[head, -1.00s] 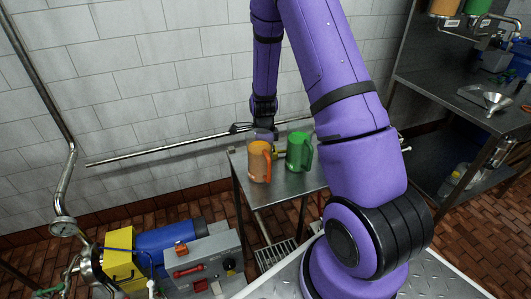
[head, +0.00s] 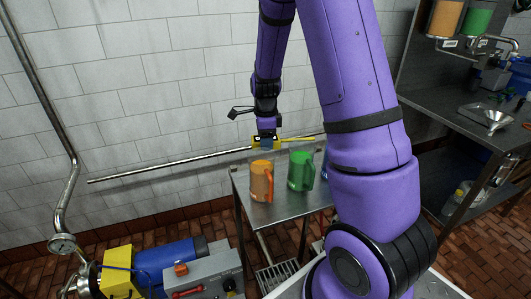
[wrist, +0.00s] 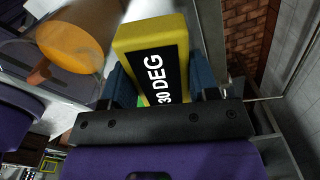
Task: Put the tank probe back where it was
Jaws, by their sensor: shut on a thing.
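The tank probe shows in the wrist view as a yellow block (wrist: 151,42) with a black "30 DEG" label. My gripper (wrist: 160,82) is shut on it, one dark blue finger on each side. In the head view my gripper (head: 266,135) points down behind and just above the orange jug. The yellow of the probe (head: 262,143) shows at its tip, and a thin yellow piece sticks out to the right.
An orange jug (head: 261,181) and a green jug (head: 300,170) stand on the steel table (head: 285,212). A metal rod (head: 165,164) runs along the tiled wall. A pressure gauge (head: 62,243) and a grey box (head: 212,275) are at lower left.

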